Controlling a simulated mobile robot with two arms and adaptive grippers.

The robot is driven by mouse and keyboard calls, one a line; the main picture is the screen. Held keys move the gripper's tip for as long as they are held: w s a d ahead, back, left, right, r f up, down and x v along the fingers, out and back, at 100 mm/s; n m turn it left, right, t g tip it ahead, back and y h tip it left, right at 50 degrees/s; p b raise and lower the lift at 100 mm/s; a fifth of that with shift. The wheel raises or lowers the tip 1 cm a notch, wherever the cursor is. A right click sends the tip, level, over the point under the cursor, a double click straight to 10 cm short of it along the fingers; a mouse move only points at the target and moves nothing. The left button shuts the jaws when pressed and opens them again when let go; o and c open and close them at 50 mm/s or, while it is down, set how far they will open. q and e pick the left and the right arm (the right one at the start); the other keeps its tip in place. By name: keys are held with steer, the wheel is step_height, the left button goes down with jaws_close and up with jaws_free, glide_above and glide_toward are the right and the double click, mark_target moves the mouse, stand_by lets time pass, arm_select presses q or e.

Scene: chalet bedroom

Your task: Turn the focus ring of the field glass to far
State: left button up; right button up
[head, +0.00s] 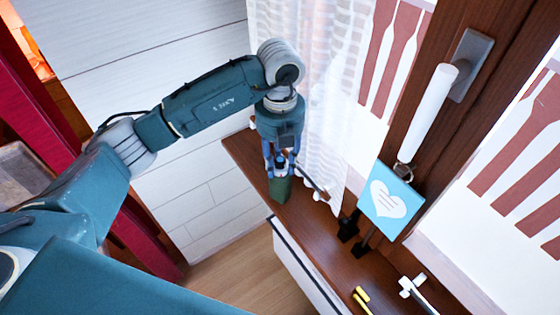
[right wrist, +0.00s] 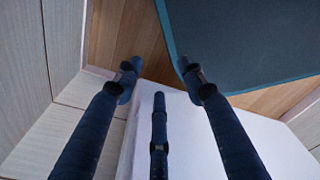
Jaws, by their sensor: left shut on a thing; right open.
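My left gripper (head: 279,165) reaches down over the brown window sill and is shut on a dark green object (head: 280,188), which looks like the field glass. It is partly covered by the fingers, and its focus ring and any markings cannot be made out. My right gripper (right wrist: 157,78) shows in the right wrist view, with its dark blue fingers spread apart and nothing between them. It is outside the head view.
The sill (head: 312,236) also bears a blue sign with a white heart (head: 390,200), dark small items beside it, a yellow item (head: 361,299) and a white-handled item (head: 413,290). A sheer curtain (head: 318,110) hangs close behind the left gripper. A white window handle (head: 428,112) juts out.

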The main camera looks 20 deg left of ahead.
arm_select(q)
steer(key=o, duration=0.9)
steer(key=shift+c, duration=0.2)
steer(key=shift+r, duration=0.1)
step_height(320, 180, up, 12)
